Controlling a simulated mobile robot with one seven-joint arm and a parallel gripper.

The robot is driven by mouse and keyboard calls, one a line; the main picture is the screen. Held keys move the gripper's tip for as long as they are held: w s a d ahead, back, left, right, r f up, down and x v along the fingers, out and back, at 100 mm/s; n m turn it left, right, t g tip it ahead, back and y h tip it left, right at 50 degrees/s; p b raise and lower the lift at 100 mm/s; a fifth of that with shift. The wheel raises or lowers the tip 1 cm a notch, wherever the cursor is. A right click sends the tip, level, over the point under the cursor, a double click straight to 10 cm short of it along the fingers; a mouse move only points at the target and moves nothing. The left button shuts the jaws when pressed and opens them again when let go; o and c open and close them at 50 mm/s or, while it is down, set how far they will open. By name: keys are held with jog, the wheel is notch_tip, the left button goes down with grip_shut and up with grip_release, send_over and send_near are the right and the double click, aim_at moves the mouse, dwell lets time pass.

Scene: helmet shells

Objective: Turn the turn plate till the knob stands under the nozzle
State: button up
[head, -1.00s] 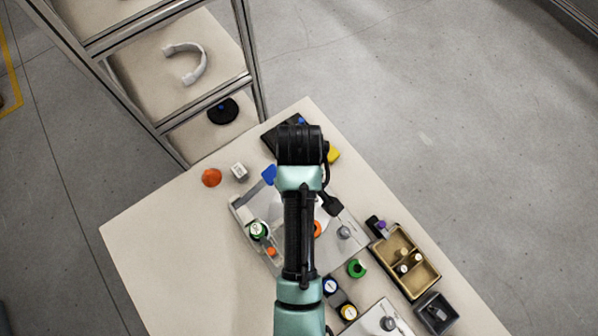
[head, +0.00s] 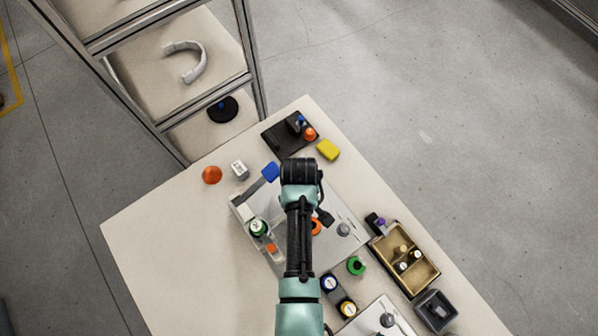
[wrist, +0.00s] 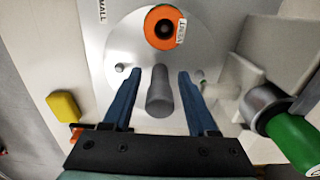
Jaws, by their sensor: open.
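The turn plate (wrist: 200,40) is a pale, smooth round disc in the wrist view; in the head view my arm covers much of it. The knob (wrist: 159,98), a grey upright cylinder, stands on the plate. In the head view the fingers and knob are hidden under my wrist. A grey block (wrist: 255,55) at the plate's right has a pale short piece beside it, possibly the nozzle; I cannot tell.
An orange ring (wrist: 165,27) sits on the plate beyond the knob. A tan divided box (head: 430,276) stands right.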

grip_shut()
dwell(1.3)
